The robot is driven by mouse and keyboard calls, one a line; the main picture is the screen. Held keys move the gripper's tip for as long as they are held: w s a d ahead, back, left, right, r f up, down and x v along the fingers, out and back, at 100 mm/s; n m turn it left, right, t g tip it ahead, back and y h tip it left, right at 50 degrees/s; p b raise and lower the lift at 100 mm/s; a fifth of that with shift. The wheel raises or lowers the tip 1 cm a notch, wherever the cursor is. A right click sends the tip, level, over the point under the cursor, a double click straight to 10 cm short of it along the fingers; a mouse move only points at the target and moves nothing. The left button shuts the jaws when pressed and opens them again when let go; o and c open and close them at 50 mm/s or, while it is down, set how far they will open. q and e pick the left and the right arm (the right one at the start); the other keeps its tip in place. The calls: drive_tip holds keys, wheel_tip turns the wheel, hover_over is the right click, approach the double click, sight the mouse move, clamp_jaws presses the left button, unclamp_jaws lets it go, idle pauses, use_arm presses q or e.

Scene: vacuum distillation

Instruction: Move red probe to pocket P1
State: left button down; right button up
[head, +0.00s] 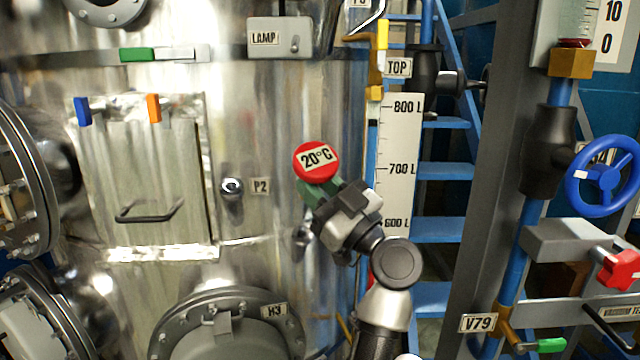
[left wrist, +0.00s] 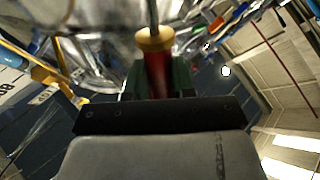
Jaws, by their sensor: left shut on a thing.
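The red probe (head: 316,160), with a round red head marked "20°C", is held in front of the shiny tank wall. My left gripper (head: 322,192) is shut on it just below the head. In the left wrist view, the red probe (left wrist: 157,75) sits between the green fingers, with a brass-coloured collar and a thin metal stem beyond. A round pocket (head: 232,188) labelled P2 is in the tank wall to the left of the probe. I see no label P1. My right gripper is not in view.
The hatch (head: 150,185) with its black handle is left of the pocket. The flange (head: 230,325) marked H3 is below. The level scale (head: 400,160) and a blue ladder (head: 443,172) stand to the right, with a blue handwheel (head: 604,176) farther right.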

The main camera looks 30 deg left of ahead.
use_arm(q)
drive_tip(key=shift+d+f, duration=0.1)
drive_tip(key=shift+f, duration=0.1)
drive_tip(key=w+f+b, duration=0.1)
drive_tip(key=a+f+b, duration=0.1)
drive_tip(key=f+b, duration=0.1)
drive_tip(key=w+a+f+b, duration=0.1)
drive_tip(key=b, duration=0.1)
drive_tip(key=shift+w+a+f, duration=0.1)
drive_tip(key=shift+w+f, duration=0.15)
drive_tip(key=shift+w, duration=0.1)
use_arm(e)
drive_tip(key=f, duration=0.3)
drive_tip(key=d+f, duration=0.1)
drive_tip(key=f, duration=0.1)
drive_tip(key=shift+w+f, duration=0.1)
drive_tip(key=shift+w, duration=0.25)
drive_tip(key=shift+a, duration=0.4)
use_arm(q)
drive_tip(key=shift+p, duration=0.4)
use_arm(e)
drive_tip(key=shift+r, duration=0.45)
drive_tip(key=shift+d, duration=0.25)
